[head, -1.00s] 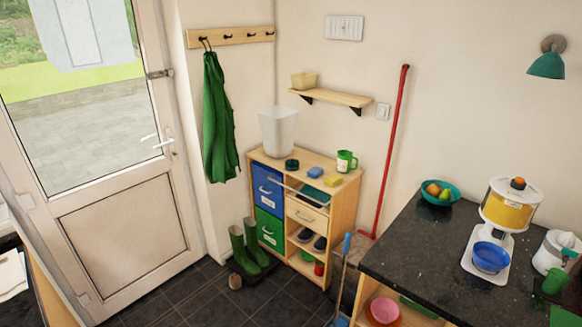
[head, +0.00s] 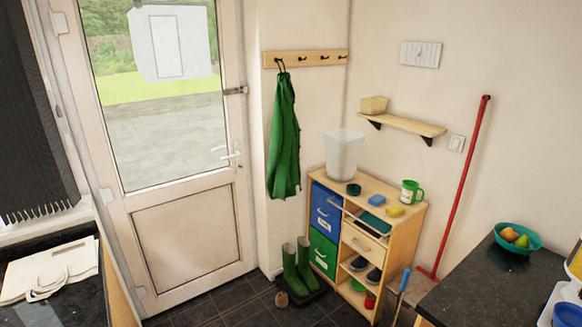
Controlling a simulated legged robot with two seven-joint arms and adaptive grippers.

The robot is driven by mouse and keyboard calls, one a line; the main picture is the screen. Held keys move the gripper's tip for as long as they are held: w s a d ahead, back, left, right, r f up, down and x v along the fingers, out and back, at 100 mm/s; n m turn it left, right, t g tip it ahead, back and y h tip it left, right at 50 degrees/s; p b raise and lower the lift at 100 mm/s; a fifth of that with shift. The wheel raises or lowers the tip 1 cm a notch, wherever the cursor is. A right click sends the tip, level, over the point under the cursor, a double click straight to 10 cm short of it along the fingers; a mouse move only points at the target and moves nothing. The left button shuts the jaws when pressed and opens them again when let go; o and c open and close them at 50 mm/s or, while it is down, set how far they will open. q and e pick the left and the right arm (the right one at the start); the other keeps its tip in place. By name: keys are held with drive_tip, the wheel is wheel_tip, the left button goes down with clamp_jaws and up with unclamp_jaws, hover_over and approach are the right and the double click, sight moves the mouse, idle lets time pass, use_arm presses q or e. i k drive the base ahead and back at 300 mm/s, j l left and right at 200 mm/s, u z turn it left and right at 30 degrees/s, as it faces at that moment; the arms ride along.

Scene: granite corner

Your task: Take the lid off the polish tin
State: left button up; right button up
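A small, round, dark green tin-like object (head: 353,189) stands on top of the wooden cabinet (head: 405,228), in front of a white bin. It may be the polish tin, but it is too small to tell its lid from its body. A small red object (head: 370,300) and a green one (head: 357,285) sit low in the cabinet, too small to identify. Neither of my grippers is in view.
The cabinet top also holds the white bin (head: 343,155), a blue sponge (head: 377,200), a yellow sponge (head: 396,211) and a green-and-white mug (head: 411,192). Green boots (head: 300,270) stand left of the cabinet. Dark counters (head: 480,285) flank the floor.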

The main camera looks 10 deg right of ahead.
sight(354, 187)
drive_tip(key=i+z, duration=0.1)
drive_tip(key=i, duration=1.8)
